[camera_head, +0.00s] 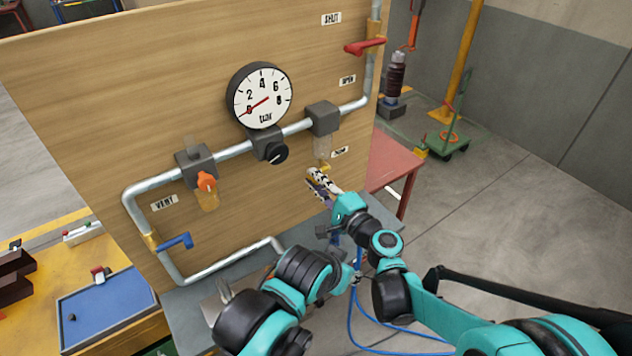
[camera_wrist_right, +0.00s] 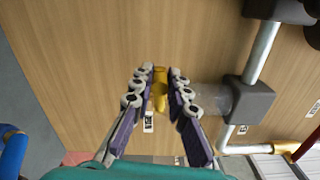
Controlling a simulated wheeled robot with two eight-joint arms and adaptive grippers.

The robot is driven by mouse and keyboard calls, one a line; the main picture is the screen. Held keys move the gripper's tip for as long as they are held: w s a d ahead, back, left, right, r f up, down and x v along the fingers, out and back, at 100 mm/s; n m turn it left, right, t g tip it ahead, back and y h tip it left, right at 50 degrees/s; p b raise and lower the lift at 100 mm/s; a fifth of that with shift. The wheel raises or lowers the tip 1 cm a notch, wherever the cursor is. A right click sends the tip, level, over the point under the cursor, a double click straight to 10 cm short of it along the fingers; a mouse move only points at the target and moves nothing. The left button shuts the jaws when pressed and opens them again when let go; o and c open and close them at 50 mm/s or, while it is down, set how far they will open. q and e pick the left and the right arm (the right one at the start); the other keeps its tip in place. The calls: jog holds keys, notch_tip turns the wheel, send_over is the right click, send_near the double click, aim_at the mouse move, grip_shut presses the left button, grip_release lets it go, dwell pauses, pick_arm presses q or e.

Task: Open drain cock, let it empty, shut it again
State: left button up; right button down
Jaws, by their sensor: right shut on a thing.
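The yellow drain cock (camera_head: 325,167) sits under the clear bowl (camera_head: 322,148) of the filter, beside a small label (camera_head: 340,152) on the wooden panel. My right gripper (camera_head: 318,180) is at the cock from below. In the right wrist view, its two purple-padded fingers (camera_wrist_right: 160,95) are shut around the yellow cock (camera_wrist_right: 160,88), one on each side. The clear bowl (camera_wrist_right: 208,97) lies to the right of them there. Whether liquid is in the bowl is too small to tell. My left arm is low in the head view; its fingers cannot be made out clearly.
The gauge (camera_head: 260,96) has its red needle near 0. A red lever (camera_head: 365,47) lies on the upper right pipe, a blue lever (camera_head: 176,242) at the lower left. An orange-topped amber bowl (camera_head: 208,193) hangs left. A red table (camera_head: 393,160) stands behind the panel.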

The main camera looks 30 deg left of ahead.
dwell(0.5)
jog(key=c, duration=1.5)
grip_release()
jog(key=shift+w, duration=0.1)
jog(key=v, duration=0.7)
jog(key=shift+d, duration=0.3)
